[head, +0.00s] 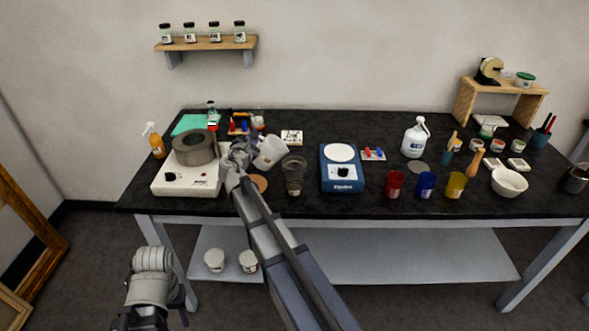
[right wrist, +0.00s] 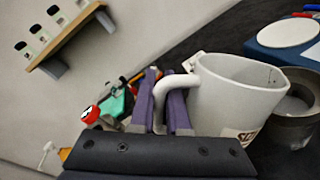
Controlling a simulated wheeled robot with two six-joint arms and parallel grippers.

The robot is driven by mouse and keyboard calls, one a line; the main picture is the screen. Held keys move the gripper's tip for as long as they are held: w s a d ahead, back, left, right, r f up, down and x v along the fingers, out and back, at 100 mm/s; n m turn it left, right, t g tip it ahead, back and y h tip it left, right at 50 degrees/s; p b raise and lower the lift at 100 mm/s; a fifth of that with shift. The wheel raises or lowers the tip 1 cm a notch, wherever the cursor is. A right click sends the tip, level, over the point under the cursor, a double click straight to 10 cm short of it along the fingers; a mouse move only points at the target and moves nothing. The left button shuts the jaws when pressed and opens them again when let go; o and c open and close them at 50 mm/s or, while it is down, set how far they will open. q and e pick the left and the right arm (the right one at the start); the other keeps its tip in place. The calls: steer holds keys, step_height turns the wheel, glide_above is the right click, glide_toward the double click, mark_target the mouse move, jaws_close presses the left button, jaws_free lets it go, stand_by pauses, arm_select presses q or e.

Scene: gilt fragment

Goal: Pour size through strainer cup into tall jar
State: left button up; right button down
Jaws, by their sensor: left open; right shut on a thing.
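A white mug (head: 271,152) with a handle hangs tilted to the right, its mouth towards the upper right. In the right wrist view my right gripper (right wrist: 172,105) is shut on the mug's handle, and a partly hidden label shows on the mug (right wrist: 225,105). The tall jar (head: 294,180) stands upright just right of and below the mug. A grey strainer cup (head: 294,162) seems to sit in its top; where one ends is hard to tell. My left gripper (head: 179,303) is open and empty, low in front of the table.
A hot plate (head: 165,181) with a grey ring-shaped pot (head: 193,148) stands left of the mug. A blue scale (head: 343,179) stands close right of the jar. Red (head: 395,184), blue (head: 426,184) and yellow (head: 456,185) cups stand farther right.

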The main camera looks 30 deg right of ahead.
steer(key=shift+f, duration=0.1)
stand_by(0.5)
steer(key=shift+w+a+f+n+t+h+b, duration=0.2)
steer(key=shift+w+a+f+n+b, duration=0.6)
steer(key=shift+f+b, duration=1.35)
steer(key=shift+w+a+f+n+h+b, duration=0.3)
steer(key=shift+a+f+n+b, duration=1)
steer(key=shift+b, duration=1.3)
steer(key=shift+w+a+f+n+t+h+b, duration=0.15)
steer(key=shift+w+a+f+n+b, duration=0.45)
steer(key=shift+f+n+b, duration=1.25)
steer(key=shift+f+m+b, duration=0.35)
steer(key=shift+m+b, duration=0.1)
